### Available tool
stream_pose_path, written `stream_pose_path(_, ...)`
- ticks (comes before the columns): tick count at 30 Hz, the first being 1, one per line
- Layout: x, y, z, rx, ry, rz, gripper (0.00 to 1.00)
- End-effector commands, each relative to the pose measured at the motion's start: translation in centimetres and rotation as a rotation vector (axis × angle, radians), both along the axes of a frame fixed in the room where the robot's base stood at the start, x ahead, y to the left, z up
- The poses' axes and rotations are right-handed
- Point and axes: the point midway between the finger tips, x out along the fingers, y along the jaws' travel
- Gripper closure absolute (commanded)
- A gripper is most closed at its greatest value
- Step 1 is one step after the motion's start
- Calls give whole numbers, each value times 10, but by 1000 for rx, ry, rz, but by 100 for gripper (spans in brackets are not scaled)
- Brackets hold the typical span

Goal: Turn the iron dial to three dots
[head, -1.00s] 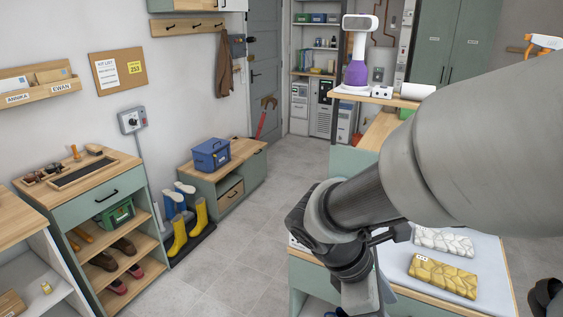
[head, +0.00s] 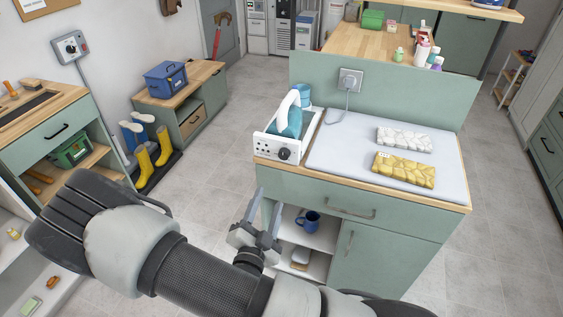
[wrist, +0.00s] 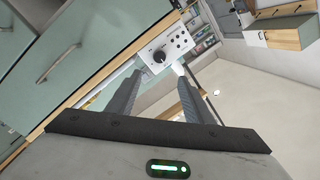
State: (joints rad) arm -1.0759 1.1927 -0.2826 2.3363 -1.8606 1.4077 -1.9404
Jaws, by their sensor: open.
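The iron station is a white box (head: 266,147) at the left end of the ironing counter, with a teal and white iron (head: 290,118) on it. Its front panel has a round black dial (head: 284,154) at the right and dark dots at the left. In the wrist view the dial (wrist: 158,56) shows on the pale panel (wrist: 176,42), just beyond the fingertips. Which marking it points to is too small to tell. My gripper (head: 263,213) is open and empty, in front of and below the panel, apart from the dial; its fingers also show in the wrist view (wrist: 160,78).
A grey ironing pad (head: 340,150) holds a white patterned folded cloth (head: 404,139) and a yellow one (head: 404,169). Below is a drawer handle (head: 350,213) and an open shelf with a blue mug (head: 308,222).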

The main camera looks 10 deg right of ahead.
Motion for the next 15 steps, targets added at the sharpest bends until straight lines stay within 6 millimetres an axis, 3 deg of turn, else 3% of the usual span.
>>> stream_pose_path(5,22,-12,1,1,-3,-6,53)
stream_pose_path(15,91,-41,1,5,-4,-9,53)
